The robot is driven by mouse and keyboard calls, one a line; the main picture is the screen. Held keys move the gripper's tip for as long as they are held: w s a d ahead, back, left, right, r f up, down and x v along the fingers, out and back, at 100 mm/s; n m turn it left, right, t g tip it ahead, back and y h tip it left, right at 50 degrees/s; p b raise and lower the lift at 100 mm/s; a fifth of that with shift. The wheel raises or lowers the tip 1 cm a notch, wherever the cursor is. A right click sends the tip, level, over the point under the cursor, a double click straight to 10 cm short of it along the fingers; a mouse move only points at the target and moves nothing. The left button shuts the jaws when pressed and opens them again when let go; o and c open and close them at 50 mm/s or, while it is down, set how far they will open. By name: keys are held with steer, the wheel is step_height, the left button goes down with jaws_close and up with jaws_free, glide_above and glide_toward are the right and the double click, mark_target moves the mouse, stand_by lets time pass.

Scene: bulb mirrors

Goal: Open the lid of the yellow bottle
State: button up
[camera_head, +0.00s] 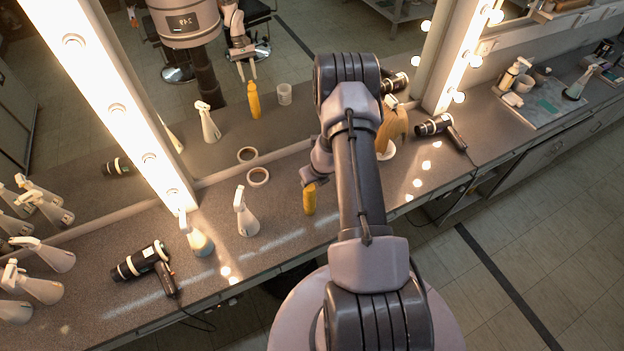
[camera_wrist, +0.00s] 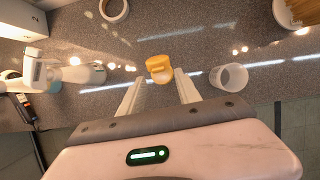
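The yellow bottle (camera_head: 309,202) stands upright on the grey counter, just left of my arm in the head view. In the wrist view I look down on its yellow top (camera_wrist: 159,67), which lies between and slightly beyond my fingertips. My gripper (camera_wrist: 158,80) is open, its two pale fingers spread on either side of the bottle top, with nothing held. The mirror reflection shows the fingers apart just above the bottle. Whether the fingers touch the lid, I cannot tell. My arm hides most of the gripper in the head view.
A white cup (camera_wrist: 229,77) stands right of the bottle in the wrist view. Spray bottles (camera_head: 246,214) and a tape roll (camera_head: 258,177) are to the left. Hair dryers (camera_head: 147,263) lie on the counter. The mirror (camera_head: 225,130) rises behind. Counter around the bottle is mostly clear.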

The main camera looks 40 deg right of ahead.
steer(key=p+v, duration=0.2)
steer(key=v, duration=1.5)
steer(key=shift+r, duration=0.25)
